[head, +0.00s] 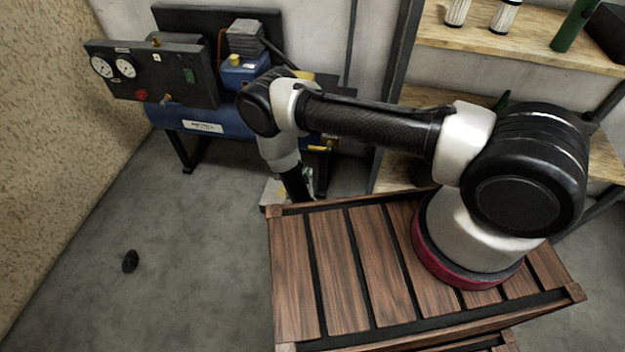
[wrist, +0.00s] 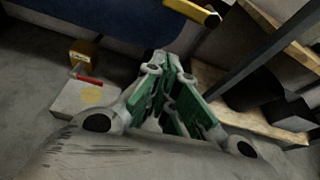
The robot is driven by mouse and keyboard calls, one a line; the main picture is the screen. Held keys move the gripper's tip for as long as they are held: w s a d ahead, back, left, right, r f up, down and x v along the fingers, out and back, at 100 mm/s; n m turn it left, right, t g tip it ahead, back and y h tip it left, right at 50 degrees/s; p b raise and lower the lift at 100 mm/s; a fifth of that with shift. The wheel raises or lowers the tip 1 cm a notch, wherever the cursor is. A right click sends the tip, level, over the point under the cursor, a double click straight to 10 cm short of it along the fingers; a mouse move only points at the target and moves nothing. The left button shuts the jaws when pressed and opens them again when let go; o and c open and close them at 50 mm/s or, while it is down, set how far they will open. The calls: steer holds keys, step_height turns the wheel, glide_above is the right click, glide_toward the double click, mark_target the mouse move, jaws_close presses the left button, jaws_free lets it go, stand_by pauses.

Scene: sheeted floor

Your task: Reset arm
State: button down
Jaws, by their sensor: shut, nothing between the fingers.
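My arm reaches from its round base on the slatted wooden top to the left and bends down behind the top's far edge in the head view. My gripper shows in the wrist view (wrist: 167,62), with green-lined fingers closed together at the tips and nothing between them. In the head view the fingers are mostly hidden behind my arm and the wooden edge.
A blue compressor (head: 215,122) with gauges stands at the back. A wooden shelf (head: 480,40) with bottles and filters is at the back right. A pale block (wrist: 85,99) lies on the floor near my gripper. A small black object (head: 130,261) lies on open floor at left.

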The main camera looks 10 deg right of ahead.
steer(key=shift+s+a+r, duration=0.15)
steer(key=shift+s, duration=0.3)
steer(key=s+d+r+m+g+h, duration=0.1)
steer(key=s+d+m+g+h, duration=0.2)
steer(key=d, duration=0.6)
steer(key=s+d+r+m+g, duration=0.2)
steer(key=d+r+m+g, duration=0.3)
steer(key=r, duration=0.7)
steer(key=s+d+r+m+g+h, duration=0.15)
steer(key=r+m+g, duration=0.25)
steer(key=r+m, duration=0.5)
steer(key=s+d+r+m+g, duration=0.3)
steer(key=d+r+g, duration=0.1)
steer(key=r, duration=1)
steer(key=s+d+r+m+t+y, duration=0.2)
steer(key=s+d+r+m+y, duration=0.1)
steer(key=r, duration=0.6)
steer(key=s+d+r+m+t+y, duration=0.2)
steer(key=s+d+r+m+y, duration=0.1)
steer(key=s+r+m, duration=0.2)
steer(key=s+d+r+m+t+y, duration=0.3)
steer(key=s+r, duration=0.4)
steer(key=r, duration=0.6)
steer(key=shift+s+m+y, duration=0.3)
steer(key=shift+m+y, duration=0.15)
steer(key=shift+m, duration=0.45)
